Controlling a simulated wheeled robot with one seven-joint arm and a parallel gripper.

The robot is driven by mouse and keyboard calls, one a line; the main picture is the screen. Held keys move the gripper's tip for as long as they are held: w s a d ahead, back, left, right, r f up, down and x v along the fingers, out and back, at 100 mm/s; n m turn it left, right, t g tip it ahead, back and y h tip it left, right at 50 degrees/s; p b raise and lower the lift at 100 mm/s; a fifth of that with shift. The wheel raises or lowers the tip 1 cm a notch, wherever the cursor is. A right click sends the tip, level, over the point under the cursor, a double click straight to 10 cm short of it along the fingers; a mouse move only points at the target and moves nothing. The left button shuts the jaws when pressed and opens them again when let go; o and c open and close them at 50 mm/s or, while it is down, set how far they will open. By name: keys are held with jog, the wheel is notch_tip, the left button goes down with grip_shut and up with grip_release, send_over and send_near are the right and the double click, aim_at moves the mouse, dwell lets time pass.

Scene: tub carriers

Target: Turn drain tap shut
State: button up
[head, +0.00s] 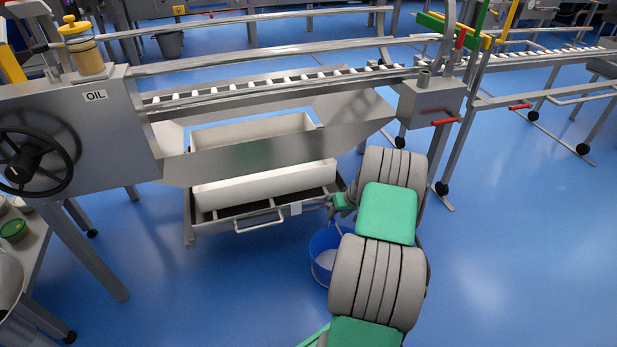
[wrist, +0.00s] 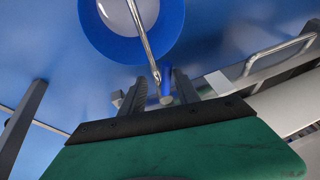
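The drain tap shows as a small blue lever (wrist: 167,76) in the wrist view, at the tray's front right corner. My gripper (wrist: 158,85) is open, with its two dark fingers apart. The blue lever stands in the gap between them, closer to the right finger; I cannot tell whether it touches. In the head view my gripper (head: 329,205) is at the right end of the drip tray (head: 265,222), and my wrist hides most of the tap. A blue bucket (head: 322,258) stands on the floor below; it also shows in the wrist view (wrist: 92,38).
A white tub (head: 265,185) sits on the tray under the steel trough (head: 270,155). The tray has a metal handle (head: 260,222). A thin metal rod (wrist: 140,35) crosses above the bucket. A handwheel (head: 32,160) is at the left.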

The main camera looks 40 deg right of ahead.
jog(key=p+v, duration=0.4)
jog(key=v, duration=0.4)
jog(key=a+r+n+g+p, duration=0.1)
jog(key=a+r+p, duration=0.6)
jog(key=a+r, duration=1.3)
jog(key=shift+w+a+r+n+g, duration=0.25)
jog(key=shift+r+n+g, duration=0.25)
jog(key=shift+r, duration=0.4)
